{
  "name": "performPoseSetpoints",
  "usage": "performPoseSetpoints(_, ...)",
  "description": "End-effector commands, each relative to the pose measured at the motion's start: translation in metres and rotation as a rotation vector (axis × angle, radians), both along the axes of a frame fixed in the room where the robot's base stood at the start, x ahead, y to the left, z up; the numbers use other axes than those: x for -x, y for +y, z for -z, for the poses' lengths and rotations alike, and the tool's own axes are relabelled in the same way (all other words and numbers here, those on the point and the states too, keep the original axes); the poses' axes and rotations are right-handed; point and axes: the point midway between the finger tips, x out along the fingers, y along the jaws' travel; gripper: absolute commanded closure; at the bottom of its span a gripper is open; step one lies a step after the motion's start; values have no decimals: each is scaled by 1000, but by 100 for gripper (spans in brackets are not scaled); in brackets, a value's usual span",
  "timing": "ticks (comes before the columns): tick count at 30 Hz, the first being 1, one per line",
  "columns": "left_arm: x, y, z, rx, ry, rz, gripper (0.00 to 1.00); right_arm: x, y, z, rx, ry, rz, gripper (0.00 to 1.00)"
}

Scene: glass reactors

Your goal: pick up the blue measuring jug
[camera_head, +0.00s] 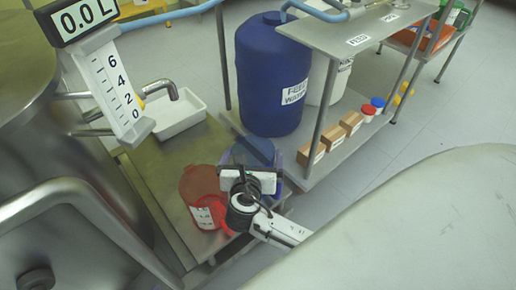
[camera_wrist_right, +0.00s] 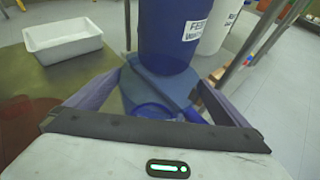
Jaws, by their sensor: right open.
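The blue measuring jug (camera_head: 253,150) stands on the metal platform beside a red jug (camera_head: 200,182). My right gripper (camera_head: 250,172) is over the blue jug and hides much of it in the head view. In the right wrist view, the blue jug (camera_wrist_right: 152,92) lies between the two spread fingers of my right gripper (camera_wrist_right: 165,90), with its round opening low in the middle. The jaws are open, and I cannot tell whether a finger touches the jug. My left gripper is not in view.
A large blue drum (camera_head: 272,80) stands just behind the jug. A white tray (camera_head: 172,112) sits on the platform at the back left. A shelf trolley (camera_head: 350,38) with several brown boxes stands to the right. A steel reactor (camera_head: 40,150) fills the left.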

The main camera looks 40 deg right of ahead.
Motion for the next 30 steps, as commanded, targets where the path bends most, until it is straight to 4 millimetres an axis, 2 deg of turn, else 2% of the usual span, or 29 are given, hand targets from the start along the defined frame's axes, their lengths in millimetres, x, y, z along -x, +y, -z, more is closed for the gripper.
performPoseSetpoints(2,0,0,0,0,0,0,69,0,0,0,0,0,0,2)
performPoseSetpoints(10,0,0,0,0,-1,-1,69,0,0,0,0,0,1,47)
performPoseSetpoints(16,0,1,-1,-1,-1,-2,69,0,0,-1,0,-1,0,48)
performPoseSetpoints(19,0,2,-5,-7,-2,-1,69,0,0,-8,0,-3,1,48)
performPoseSetpoints(22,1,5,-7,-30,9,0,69,-1,0,-25,0,-4,1,48)
performPoseSetpoints(24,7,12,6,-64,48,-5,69,-1,0,-41,0,-5,0,48)
performPoseSetpoints(30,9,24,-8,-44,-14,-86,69,-1,0,-80,0,-4,0,48)
